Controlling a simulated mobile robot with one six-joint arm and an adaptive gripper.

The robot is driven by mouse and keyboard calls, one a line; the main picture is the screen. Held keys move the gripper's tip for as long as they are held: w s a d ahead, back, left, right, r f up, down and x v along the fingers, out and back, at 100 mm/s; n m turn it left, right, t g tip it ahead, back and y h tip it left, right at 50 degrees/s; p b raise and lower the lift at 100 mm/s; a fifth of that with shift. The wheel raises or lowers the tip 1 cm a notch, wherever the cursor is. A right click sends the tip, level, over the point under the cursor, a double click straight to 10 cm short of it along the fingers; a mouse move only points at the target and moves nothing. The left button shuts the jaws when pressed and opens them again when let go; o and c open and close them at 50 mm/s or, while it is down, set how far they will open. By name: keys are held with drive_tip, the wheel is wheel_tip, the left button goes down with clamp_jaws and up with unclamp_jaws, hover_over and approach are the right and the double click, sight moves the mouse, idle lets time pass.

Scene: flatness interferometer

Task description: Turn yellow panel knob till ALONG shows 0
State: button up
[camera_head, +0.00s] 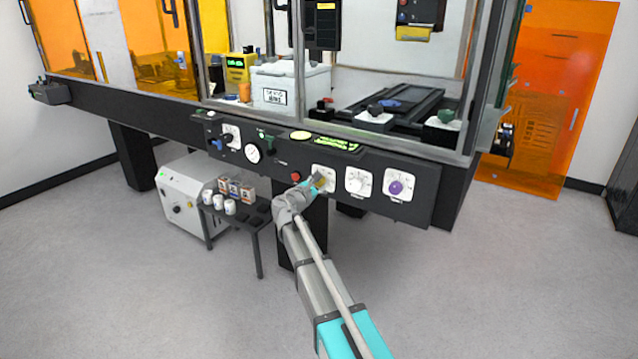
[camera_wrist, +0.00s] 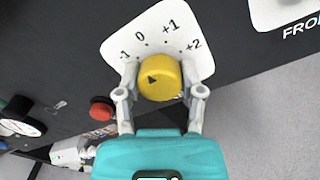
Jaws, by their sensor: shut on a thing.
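The yellow knob (camera_wrist: 160,78) sits on a white dial plate (camera_wrist: 160,40) marked -1, 0, +1 and +2. Its black triangle mark lies left of the knob's middle, roughly towards the -1 side. My gripper (camera_wrist: 159,92) is shut on the yellow knob, one finger on each side. In the head view my gripper (camera_head: 318,186) is at the panel (camera_head: 420,205) and largely covers the knob. A green-lit display (camera_head: 335,143) is on the panel's top edge; its text, with any ALONG reading, is too small to read.
Right of the yellow knob are a white-grey knob (camera_head: 357,182) and a purple knob (camera_head: 396,187). A red button (camera_wrist: 102,108) is close to the left finger. A small dark table (camera_head: 255,222) with cups and boxes stands lower left. The floor at right is clear.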

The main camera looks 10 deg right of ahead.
drive_tip(key=m, duration=0.4)
drive_tip(key=shift+m, duration=0.4)
drive_tip(key=shift+w+m, duration=0.1)
drive_tip(key=shift+m, duration=1.8)
drive_tip(key=o, duration=1.2)
drive_tip(key=shift+v, duration=3.8)
